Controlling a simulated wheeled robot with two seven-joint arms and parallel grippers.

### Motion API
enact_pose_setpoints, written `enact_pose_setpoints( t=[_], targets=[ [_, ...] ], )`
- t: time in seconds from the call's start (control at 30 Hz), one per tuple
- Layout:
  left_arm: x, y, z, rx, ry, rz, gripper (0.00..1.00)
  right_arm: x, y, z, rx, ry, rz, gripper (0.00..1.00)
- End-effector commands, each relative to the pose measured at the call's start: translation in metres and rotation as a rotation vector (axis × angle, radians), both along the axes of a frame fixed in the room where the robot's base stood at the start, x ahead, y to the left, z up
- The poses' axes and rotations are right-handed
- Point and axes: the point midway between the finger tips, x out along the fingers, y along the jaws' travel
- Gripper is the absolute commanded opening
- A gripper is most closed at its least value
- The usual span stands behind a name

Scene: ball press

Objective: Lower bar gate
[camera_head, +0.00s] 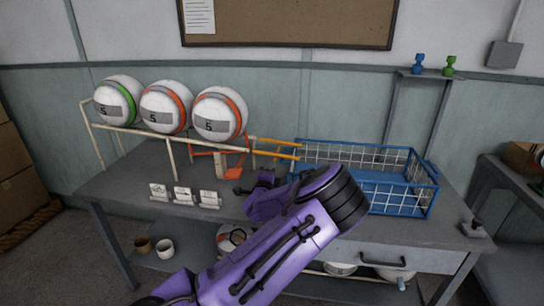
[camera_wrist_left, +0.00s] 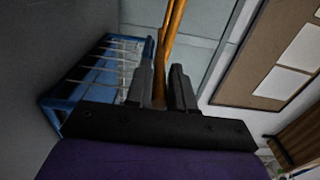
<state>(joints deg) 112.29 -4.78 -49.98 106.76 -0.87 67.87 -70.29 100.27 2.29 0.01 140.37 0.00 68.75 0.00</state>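Three white balls, one with a green band (camera_head: 119,101) and two with orange bands (camera_head: 166,107) (camera_head: 220,114), sit in a row on a cream wire rack. Orange gate parts (camera_head: 237,172) stand at the rack's right end, beside two orange rails (camera_head: 275,148). My left gripper (camera_head: 242,188) is low over the table, just below and right of these parts; my purple wrist hides some of it. In the left wrist view its fingers (camera_wrist_left: 163,88) are apart, with a dark orange bar (camera_wrist_left: 160,65) showing in the gap; I cannot tell if they touch it. My right gripper is out of view.
A blue wire basket (camera_head: 432,205) stands on the table right of the rails, close behind my wrist. Three small label cards (camera_head: 184,196) stand in front of the rack. Cups (camera_head: 164,248) and more balls are on the lower shelf.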

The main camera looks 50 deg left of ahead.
Motion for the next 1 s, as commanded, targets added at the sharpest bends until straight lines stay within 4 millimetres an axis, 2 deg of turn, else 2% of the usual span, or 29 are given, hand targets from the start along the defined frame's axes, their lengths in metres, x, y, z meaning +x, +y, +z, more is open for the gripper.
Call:
enact_pose_setpoints(
  t=[0.37, 0.47, 0.8, 1.0],
  targets=[
    [-0.002, -0.003, 0.0, 0.001, 0.001, -0.001, 0.4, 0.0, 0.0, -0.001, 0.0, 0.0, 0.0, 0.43],
    [-0.012, -0.013, -0.001, 0.001, 0.001, -0.002, 0.4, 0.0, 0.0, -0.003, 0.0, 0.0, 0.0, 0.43],
    [-0.068, -0.064, 0.0, 0.001, 0.001, -0.001, 0.4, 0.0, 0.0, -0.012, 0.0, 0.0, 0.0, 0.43],
    [-0.078, -0.072, 0.001, 0.001, -0.001, 0.0, 0.4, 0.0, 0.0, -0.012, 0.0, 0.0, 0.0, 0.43]
  ],
)
